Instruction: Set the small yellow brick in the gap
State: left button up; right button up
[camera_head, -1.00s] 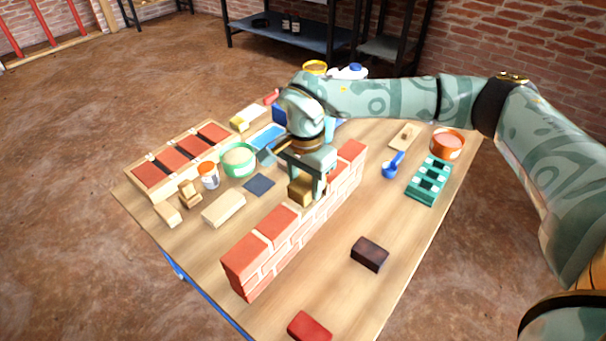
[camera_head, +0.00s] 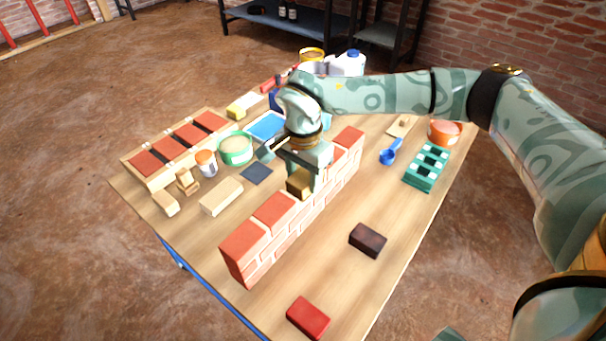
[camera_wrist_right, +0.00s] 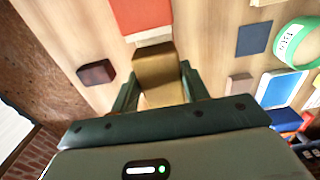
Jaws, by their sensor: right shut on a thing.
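The small yellow brick (camera_head: 299,187) is between the fingers of my right gripper (camera_head: 304,182), which is shut on it. It is at the gap in the top course of the red brick wall (camera_head: 262,247), between the near and far top bricks. Whether it touches the wall below cannot be told. In the right wrist view the yellow brick (camera_wrist_right: 158,72) sits between the green fingers, with the red top of the wall (camera_wrist_right: 142,14) just beyond its end. The gripper hides part of the gap. My left gripper is not in view.
A dark brick (camera_head: 367,240) and a red brick (camera_head: 308,317) lie right of the wall. A green block (camera_head: 427,167) and blue scoop (camera_head: 389,153) lie farther back. A pale block (camera_head: 221,196), green tub (camera_head: 236,149) and brick tray (camera_head: 150,182) stand left.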

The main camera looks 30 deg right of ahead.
jog(key=shift+f, duration=0.25)
dwell(0.8)
jog(key=o, duration=1.3)
